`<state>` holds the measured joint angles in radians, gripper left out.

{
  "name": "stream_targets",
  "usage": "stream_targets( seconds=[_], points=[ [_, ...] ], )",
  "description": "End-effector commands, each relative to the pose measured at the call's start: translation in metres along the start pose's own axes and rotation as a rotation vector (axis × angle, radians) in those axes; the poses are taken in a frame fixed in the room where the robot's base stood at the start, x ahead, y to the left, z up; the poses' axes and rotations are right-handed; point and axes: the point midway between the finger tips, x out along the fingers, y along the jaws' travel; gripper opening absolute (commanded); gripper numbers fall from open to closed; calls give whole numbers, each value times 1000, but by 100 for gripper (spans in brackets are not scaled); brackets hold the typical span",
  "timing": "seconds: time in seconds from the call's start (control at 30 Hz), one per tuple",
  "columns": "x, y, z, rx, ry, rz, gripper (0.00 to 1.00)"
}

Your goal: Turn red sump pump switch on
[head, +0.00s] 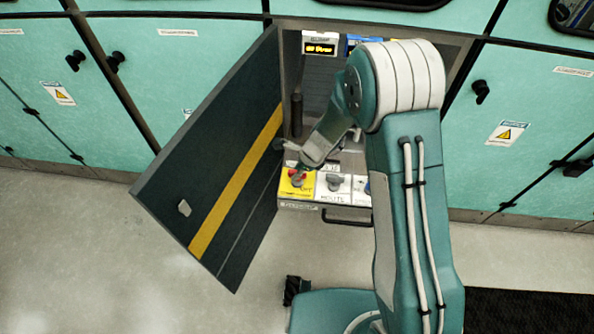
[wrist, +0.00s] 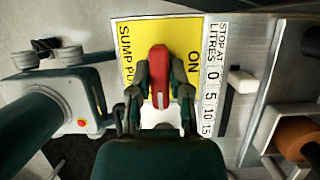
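The red sump pump switch (wrist: 159,62) sits on a yellow label plate (wrist: 126,38) marked "SUMP PU…" and "ON". In the wrist view its handle runs up and down the picture, with "ON" to its right. My gripper (wrist: 160,80) has one finger on each side of the handle.
Grey switches on white plates (head: 334,183) stand right of the yellow one. A dark open door (head: 220,165) with a yellow stripe flanks the left. A lit display (head: 320,48) is above. The wrist view shows a "STOP AT LITRES" scale (wrist: 212,75) and an orange-brown round part (wrist: 297,138).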

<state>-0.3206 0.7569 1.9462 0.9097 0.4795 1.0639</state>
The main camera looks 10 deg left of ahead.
Motion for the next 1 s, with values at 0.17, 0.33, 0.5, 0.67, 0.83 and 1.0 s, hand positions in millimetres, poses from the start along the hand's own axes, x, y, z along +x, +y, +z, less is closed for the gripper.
stream_targets(
  seconds=[0.17, 0.33, 0.5, 0.67, 0.83, 1.0],
  points=[
    [0, -1, 0, 1, 1, -1, 0],
    [1, -1, 0, -8, 1, 2, 0],
    [1, -1, 0, -52, 2, 20, 0],
    [1, -2, 0, -139, 2, 56, 0],
    [1, -2, 0, -272, 2, 110, 0],
    [1, -2, 0, -422, 2, 172, 0]
  ],
)
